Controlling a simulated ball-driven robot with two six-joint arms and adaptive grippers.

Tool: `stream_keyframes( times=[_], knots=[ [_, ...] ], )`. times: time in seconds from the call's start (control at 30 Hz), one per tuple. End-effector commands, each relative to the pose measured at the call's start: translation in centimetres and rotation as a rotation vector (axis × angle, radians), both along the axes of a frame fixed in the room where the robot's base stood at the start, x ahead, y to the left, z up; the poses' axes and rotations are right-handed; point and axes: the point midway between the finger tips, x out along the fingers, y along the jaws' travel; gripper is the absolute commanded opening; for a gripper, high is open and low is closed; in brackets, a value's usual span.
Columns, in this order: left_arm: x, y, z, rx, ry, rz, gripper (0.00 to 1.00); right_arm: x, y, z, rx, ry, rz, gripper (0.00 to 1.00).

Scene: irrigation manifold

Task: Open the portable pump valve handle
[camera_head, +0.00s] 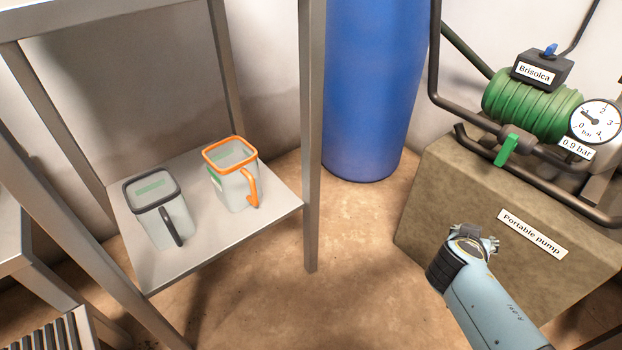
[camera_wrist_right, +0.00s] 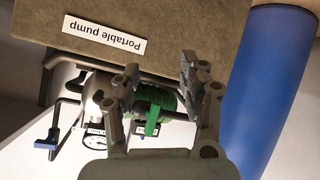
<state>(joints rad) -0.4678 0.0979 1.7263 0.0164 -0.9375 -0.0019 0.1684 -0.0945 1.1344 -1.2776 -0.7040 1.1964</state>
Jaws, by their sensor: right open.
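The green valve handle (camera_head: 506,151) sits on the dark pipe in front of the green ribbed pump body (camera_head: 530,105), above the block labelled "Portable pump" (camera_head: 475,190). In the right wrist view, which shows the label upside down, the green handle (camera_wrist_right: 152,121) appears between the finger bases, beyond the gripper. My right gripper (camera_wrist_right: 158,70) is open and empty. In the head view my right gripper (camera_head: 474,236) is in front of the block, below the handle and apart from it; its fingers are mostly hidden by the wrist. My left gripper is not in view.
A blue barrel (camera_head: 373,90) stands behind. A metal shelf (camera_head: 270,205) on the left holds an orange-rimmed jug (camera_head: 236,190) and a dark-rimmed jug (camera_head: 172,221).

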Motion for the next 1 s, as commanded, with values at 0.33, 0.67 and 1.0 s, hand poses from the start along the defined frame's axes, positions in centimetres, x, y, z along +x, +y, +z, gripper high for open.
stream_keyframes(
  times=[0.33,0.67,1.0],
  knots=[
    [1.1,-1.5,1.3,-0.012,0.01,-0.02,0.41,9.2,-1.4,9.7,-0.146,-0.581,-0.206,0.43],
    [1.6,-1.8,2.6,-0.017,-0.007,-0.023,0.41,12.1,-4.3,11.9,-0.16,-0.65,-0.219,0.43],
    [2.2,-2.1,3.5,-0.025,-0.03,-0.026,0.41,15.9,-8.8,11.7,-0.159,-0.645,-0.219,0.43]
  ],
)
